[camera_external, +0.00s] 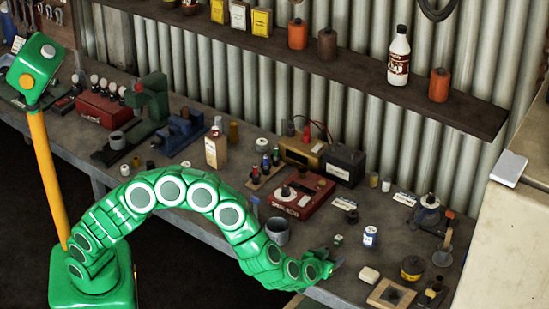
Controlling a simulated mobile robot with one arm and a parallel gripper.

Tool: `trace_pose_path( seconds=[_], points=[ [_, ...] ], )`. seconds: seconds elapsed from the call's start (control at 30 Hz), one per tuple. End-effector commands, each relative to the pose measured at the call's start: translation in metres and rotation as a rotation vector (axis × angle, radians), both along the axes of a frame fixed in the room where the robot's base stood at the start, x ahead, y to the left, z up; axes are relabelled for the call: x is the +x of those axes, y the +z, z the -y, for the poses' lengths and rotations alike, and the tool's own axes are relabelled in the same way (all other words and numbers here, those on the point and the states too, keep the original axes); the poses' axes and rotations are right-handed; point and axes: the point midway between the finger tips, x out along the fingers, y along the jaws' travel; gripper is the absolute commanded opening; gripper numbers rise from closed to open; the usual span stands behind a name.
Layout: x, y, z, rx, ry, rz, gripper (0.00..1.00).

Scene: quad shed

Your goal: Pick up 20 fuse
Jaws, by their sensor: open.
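My green arm reaches over the workbench in the external view. My gripper (335,264) is open at the bench's front edge, close to the bench top. A small green and white piece (338,240) lies on the bench just beyond my gripper; it is too small to tell whether it is the 20 fuse. I see no readable 20 marking on any small part. Nothing shows between my jaws, though the tips are small and partly hidden by the arm.
The grey workbench (318,232) holds a metal cup (277,231) and a white jar with a blue label (370,238) near my gripper. A red device (301,196) stands farther back.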

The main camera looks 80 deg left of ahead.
Motion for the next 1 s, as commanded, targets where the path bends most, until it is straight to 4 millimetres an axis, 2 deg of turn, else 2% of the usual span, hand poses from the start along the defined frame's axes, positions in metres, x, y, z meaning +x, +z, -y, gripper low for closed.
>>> trace_pose_path(
  seconds=[0.17,0.53,0.87,1.0],
  points=[
    [0.000,0.000,0.000,0.000,0.000,0.000,0.55],
    [0.000,0.000,0.000,0.000,0.000,0.001,0.01],
    [0.000,0.002,0.000,0.000,0.000,0.001,0.00],
    [0.000,0.010,0.000,0.000,0.000,0.001,0.00]
  ],
)
